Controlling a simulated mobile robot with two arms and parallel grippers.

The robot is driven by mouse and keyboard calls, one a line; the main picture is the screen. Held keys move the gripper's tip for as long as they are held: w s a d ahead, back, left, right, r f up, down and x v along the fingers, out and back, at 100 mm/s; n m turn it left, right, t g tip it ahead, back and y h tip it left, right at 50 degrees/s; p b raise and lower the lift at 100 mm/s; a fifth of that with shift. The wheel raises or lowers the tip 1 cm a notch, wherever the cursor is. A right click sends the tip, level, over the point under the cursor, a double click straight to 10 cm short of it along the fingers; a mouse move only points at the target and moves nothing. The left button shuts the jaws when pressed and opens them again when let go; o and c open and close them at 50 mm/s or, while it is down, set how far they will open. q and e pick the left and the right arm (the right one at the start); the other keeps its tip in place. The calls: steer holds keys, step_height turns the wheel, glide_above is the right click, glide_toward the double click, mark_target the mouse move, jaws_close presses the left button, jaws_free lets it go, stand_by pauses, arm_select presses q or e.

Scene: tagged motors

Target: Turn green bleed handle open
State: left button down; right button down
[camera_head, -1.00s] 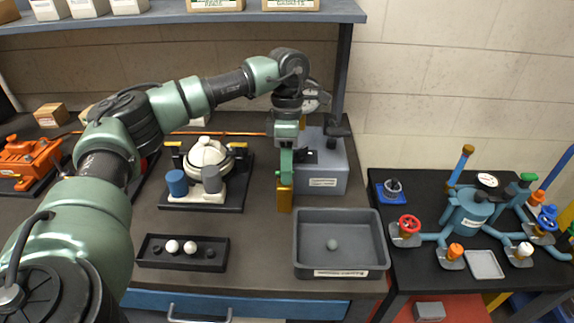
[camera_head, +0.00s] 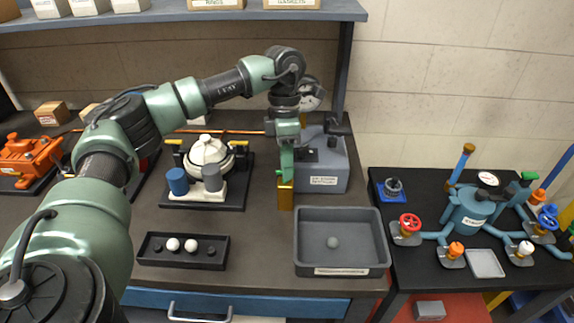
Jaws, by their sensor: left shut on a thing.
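My left gripper (camera_head: 287,148) reaches down beside the grey labelled box on the bench. It is shut on a narrow green piece, which looks like the green handle (camera_head: 286,163). An upright brass-coloured piece (camera_head: 285,195) shows just below the green. The gripper hides where the green part meets it, so I cannot tell the handle's exact angle. Another green part, a cap (camera_head: 528,178), tops the back of the blue pipe assembly (camera_head: 470,212) on the right table, far from the gripper. My right gripper is not in view.
The grey box (camera_head: 323,182) stands close right of the gripper. A grey tray (camera_head: 342,270) with a small ball lies in front. A white-topped unit (camera_head: 207,160) is on the left, and a black holder (camera_head: 152,260) is nearer. A shelf (camera_head: 180,19) hangs above. Bare bench shows around (camera_head: 255,235).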

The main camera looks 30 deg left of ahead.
arm_select(q)
steer(key=n, duration=0.4)
steer(key=shift+a+n+t+h, duration=0.1)
steer(key=shift+n+t+h, duration=0.2)
steer(key=n, duration=0.3)
steer(key=shift+a+n+t, duration=0.1)
steer(key=shift+n+t, duration=0.2)
steer(key=shift+t, duration=0.1)
steer(key=n, duration=0.4)
steer(key=shift+s+t+b, duration=0.15)
steer(key=shift+t+b, duration=0.25)
steer(key=shift+a+n+t, duration=0.1)
steer(key=shift+n+t, duration=0.2)
steer(key=shift+n, duration=1.4)
steer(key=shift+r+n, duration=0.1)
steer(key=shift+n, duration=0.2)
steer(key=c, duration=1.5)
jaws_free()
steer(key=b+v, duration=0.1)
steer(key=v, duration=0.6)
steer(key=shift+r, duration=0.35)
